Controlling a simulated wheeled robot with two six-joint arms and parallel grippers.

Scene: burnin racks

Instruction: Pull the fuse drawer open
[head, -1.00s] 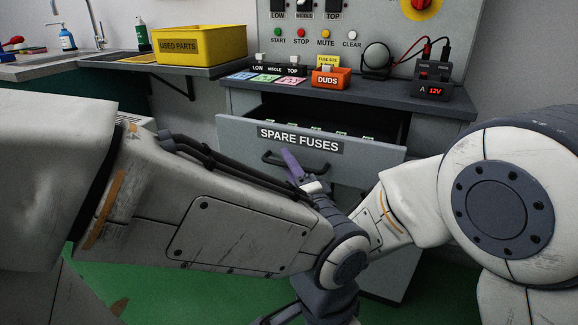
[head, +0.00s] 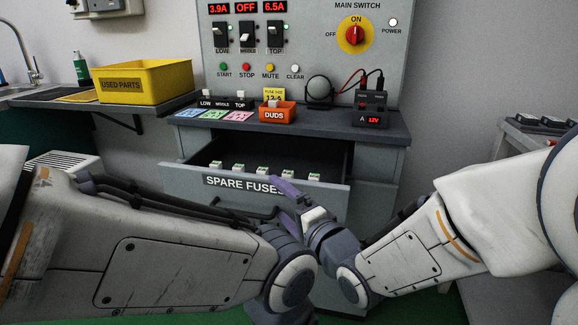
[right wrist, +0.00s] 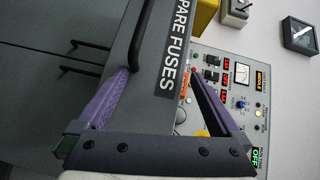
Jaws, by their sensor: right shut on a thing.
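The grey fuse drawer (head: 330,196), labelled SPARE FUSES, stands pulled out from the cabinet. Several small white and green fuses (head: 263,171) stand in a row behind its front. My right gripper (head: 279,187) is at the right part of the drawer front, its purple finger across the end of the label. In the right wrist view the handle (right wrist: 144,30) runs up from the left finger, and the right finger lies by the label. My left arm crosses the lower left; its gripper does not show.
Above the drawer, the cabinet top (head: 345,127) carries an orange DUDS bin (head: 277,113) and a meter (head: 370,110). The yellow USED PARTS bin (head: 146,83) is on the left bench. Another bench (head: 520,150) is at the right. My forearms fill the lower foreground.

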